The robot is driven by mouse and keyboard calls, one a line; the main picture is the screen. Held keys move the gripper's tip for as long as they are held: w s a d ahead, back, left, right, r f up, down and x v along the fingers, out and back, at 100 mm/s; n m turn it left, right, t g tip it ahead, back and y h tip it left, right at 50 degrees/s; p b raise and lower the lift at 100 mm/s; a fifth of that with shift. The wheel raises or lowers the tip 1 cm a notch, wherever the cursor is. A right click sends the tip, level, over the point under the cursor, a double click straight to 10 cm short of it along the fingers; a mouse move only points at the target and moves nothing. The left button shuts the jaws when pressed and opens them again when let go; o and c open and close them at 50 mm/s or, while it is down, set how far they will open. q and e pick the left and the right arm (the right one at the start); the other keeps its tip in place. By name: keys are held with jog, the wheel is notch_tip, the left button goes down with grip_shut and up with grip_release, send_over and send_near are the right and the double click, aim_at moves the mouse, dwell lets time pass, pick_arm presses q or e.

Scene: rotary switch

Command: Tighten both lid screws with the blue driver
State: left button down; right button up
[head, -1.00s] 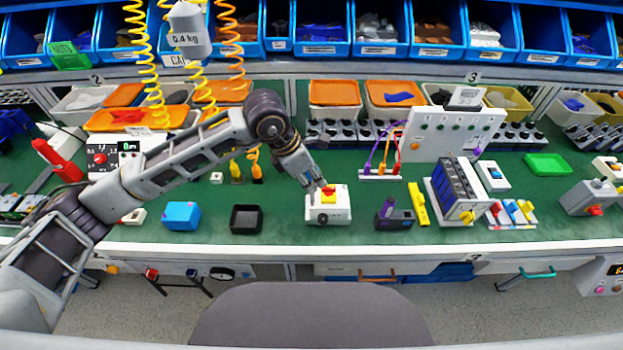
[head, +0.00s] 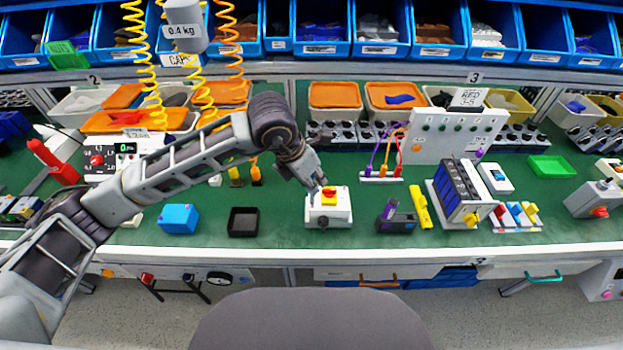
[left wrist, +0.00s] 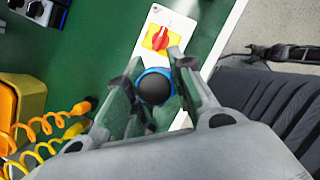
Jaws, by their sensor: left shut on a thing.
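A white switch box (head: 341,217) with a yellow plate and red rotary knob (head: 329,191) stands on the green bench. The box and knob (left wrist: 160,39) also show in the left wrist view, with a small screw-like spot at one lid corner. My left gripper (head: 318,190) is over the box's left side. In the left wrist view it (left wrist: 153,92) is shut on the driver (left wrist: 155,87), seen end-on as a black cap with a blue ring. The driver's tip and the screw beneath it are hidden. My right gripper is not in view.
A blue box (head: 179,218) and a black tray (head: 243,222) lie left of the switch box. A dark device with a purple part (head: 393,221) and a yellow bar (head: 420,205) stand right. Coiled cords (head: 146,60) hang at the back left.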

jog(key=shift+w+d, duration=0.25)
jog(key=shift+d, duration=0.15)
pick_arm(q)
jog(key=shift+n+t+y+b, duration=0.45)
jog(key=shift+n+b, duration=0.55)
jog(key=shift+n, duration=0.7)
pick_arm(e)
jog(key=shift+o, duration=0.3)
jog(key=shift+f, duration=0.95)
pick_arm(q)
jog(key=shift+d+n+t+y+b, duration=0.15)
jog(key=shift+n+y+b, duration=0.25)
jog(key=shift+n, duration=0.65)
jog(key=shift+a+n+t+y+b, duration=0.15)
jog(key=shift+n+y+b, duration=0.25)
jog(key=shift+n, duration=0.65)
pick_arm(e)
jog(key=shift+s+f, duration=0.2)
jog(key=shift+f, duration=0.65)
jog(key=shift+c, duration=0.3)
pick_arm(q)
jog(key=shift+d, duration=0.1)
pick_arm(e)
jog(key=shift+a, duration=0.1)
pick_arm(q)
jog(key=shift+n, duration=0.5)
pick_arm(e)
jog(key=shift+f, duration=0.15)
